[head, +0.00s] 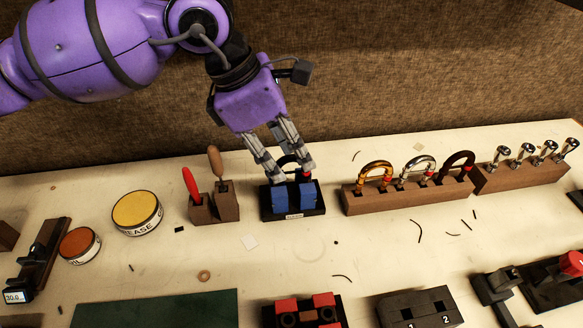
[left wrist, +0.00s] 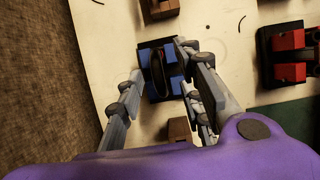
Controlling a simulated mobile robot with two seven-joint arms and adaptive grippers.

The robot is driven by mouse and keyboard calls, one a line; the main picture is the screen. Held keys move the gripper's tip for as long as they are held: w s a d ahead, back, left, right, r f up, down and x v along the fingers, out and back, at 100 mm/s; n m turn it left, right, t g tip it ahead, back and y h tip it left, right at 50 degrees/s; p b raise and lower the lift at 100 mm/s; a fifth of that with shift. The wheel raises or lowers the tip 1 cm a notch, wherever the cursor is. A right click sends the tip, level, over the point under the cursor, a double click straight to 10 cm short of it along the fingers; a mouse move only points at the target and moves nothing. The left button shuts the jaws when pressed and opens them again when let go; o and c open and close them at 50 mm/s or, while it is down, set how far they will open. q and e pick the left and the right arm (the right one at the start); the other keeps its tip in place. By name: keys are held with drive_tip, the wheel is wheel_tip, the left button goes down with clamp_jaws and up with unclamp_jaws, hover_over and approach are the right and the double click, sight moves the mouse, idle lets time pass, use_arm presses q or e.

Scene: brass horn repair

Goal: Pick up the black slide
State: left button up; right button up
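A black slide (head: 288,160) stands as an arch in a dark holder with blue blocks (head: 294,214) near the middle of the table. My left gripper (head: 290,175) points down over this holder, one finger on each side of the slide. In the left wrist view the slide (left wrist: 156,66) shows between the spread fingers (left wrist: 160,64), with a visible gap on its left. The fingers are open; whether either touches the slide I cannot tell. Finger parts hide some of the slide in the head view. My right gripper is out of view.
A wooden rack (head: 405,202) with gold, silver and very dark slides stands to the right. A block with red- and brown-handled tools (head: 228,208) is close on the left. A yellow-topped tin (head: 137,212) is further left. Red-jawed and numbered fixtures line the front.

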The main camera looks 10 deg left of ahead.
use_arm(q)
drive_tip(key=shift+x, duration=1.15)
drive_tip(key=shift+w, duration=0.1)
clamp_jaws()
